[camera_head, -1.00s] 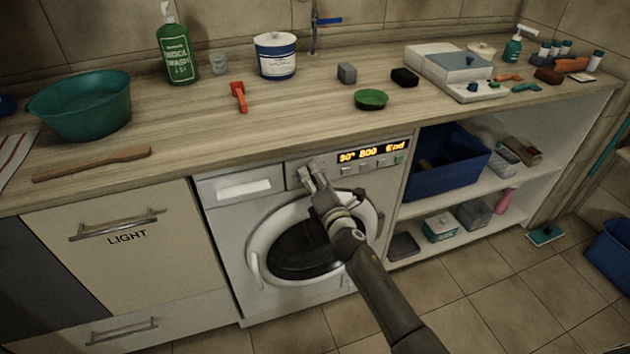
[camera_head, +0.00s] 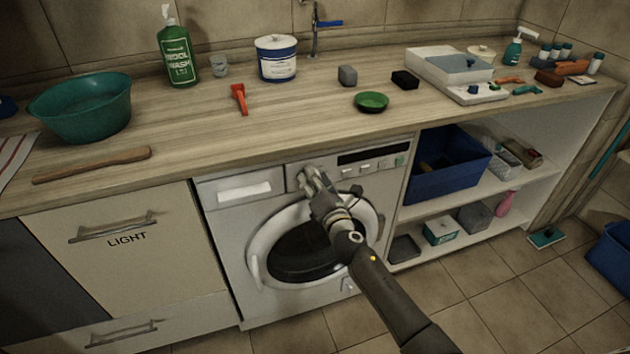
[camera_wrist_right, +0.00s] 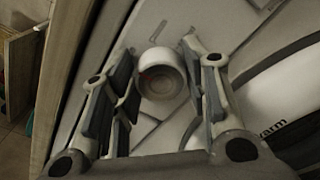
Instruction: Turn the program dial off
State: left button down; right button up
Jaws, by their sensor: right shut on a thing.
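The program dial (camera_wrist_right: 162,75) is a round pale knob on the front panel of the white washing machine (camera_head: 238,232). It lies between the fingers of my right gripper (camera_wrist_right: 158,88) in the right wrist view. In the head view my right gripper (camera_head: 306,174) reaches the panel left of the display and mostly hides the dial. It is shut on the dial. The display (camera_head: 373,155) is dark, with no lit characters. My left gripper is not in view.
The round door of the machine (camera_head: 262,240) is below my right gripper. A wooden worktop (camera_head: 220,130) overhangs the panel, with a green basin (camera_head: 85,105) and bottles on it. An open shelf (camera_head: 480,205) stands to the right.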

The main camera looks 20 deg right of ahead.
jog(key=shift+f, duration=0.1)
jog(key=o, duration=1)
jog(key=s, duration=1.2)
jog(key=shift+d, duration=0.25)
